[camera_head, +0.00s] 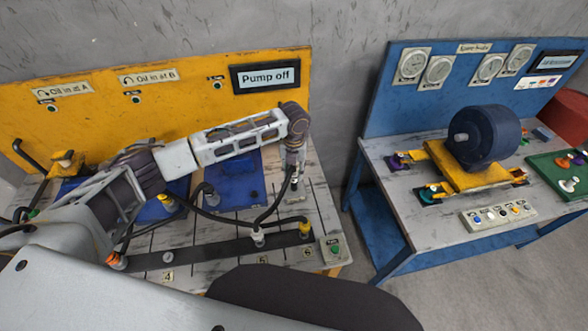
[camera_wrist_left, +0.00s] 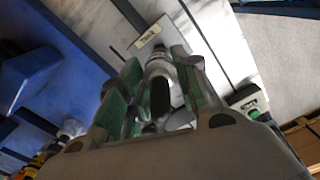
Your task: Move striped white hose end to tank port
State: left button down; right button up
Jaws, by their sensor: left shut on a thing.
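My left gripper (camera_head: 294,172) points down over the right part of the yellow-backed bench, its fingers shut on a hose end. In the left wrist view, the held pale grey-white hose end (camera_wrist_left: 158,68) sits between the green-padded fingers (camera_wrist_left: 160,95). A small plate with a label (camera_wrist_left: 148,36), too small to read surely, lies just beyond it. In the head view a pale fitting (camera_head: 297,197) stands right below the gripper; I cannot tell whether the hose end touches it. The black hose (camera_head: 272,212) runs from the gripper to a white end (camera_head: 258,237) on the dark manifold bar. My right gripper is not in view.
The dark manifold bar (camera_head: 210,248) also carries a yellow hose end (camera_head: 304,228) and an orange one (camera_head: 113,259). A box with a green button (camera_head: 334,249) stands at the bench's right corner. A blue bench with a motor (camera_head: 487,137) stands to the right.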

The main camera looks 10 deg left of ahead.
pick_arm(q)
jog(key=shift+f, duration=0.15)
jog(key=shift+f, duration=0.2)
jog(key=c, duration=1)
grip_release()
jog(key=shift+o, duration=0.2)
jog(key=shift+r, duration=0.1)
jog(key=shift+r+p, duration=1.45)
jog(key=shift+r, duration=1.45)
jog(key=shift+r, duration=0.2)
